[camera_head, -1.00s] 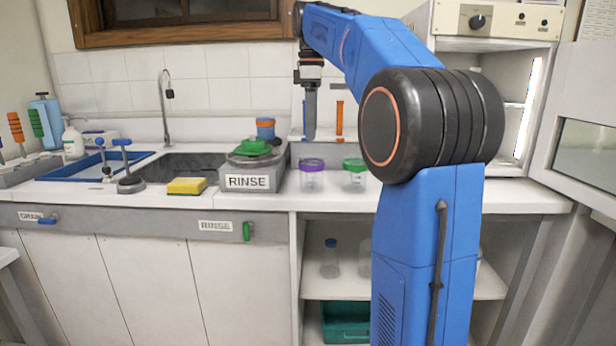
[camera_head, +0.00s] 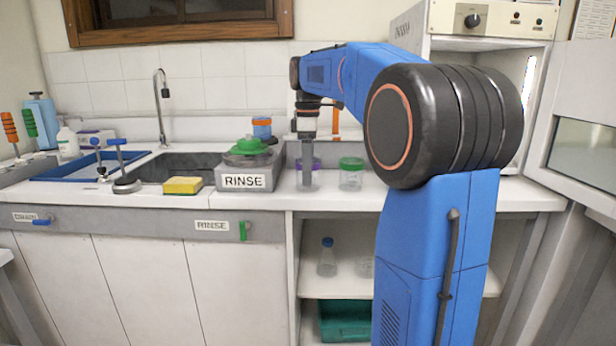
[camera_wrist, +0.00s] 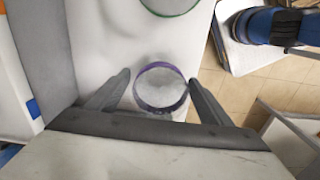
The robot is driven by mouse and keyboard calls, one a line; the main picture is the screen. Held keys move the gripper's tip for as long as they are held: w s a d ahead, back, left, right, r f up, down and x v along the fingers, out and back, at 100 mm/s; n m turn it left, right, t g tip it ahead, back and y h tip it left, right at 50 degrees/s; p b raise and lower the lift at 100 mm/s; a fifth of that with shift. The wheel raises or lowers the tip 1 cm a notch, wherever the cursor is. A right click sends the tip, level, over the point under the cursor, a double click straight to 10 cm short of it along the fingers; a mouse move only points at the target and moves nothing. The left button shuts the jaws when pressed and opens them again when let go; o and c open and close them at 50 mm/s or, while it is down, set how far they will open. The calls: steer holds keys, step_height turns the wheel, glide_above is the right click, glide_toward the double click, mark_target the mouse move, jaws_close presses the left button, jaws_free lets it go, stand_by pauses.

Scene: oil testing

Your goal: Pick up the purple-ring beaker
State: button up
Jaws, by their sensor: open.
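The purple-ring beaker (camera_head: 315,172) stands upright on the white counter, right of the grey RINSE box. My gripper (camera_head: 307,180) points down at it and partly covers it in the head view. In the wrist view the purple ring (camera_wrist: 160,88) lies between the two open fingers (camera_wrist: 158,92), one on each side. I see small gaps between the fingers and the ring there. The beaker looks clear and empty, though its inside is hard to make out.
A green-ring beaker (camera_head: 351,175) stands just right of the purple-ring one. A yellow sponge (camera_head: 183,185) lies by the sink. The counter's front edge is near.

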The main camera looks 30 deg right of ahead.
steer(key=shift+f, duration=0.5)
steer(key=c, duration=1.2)
step_height(320, 180, up, 10)
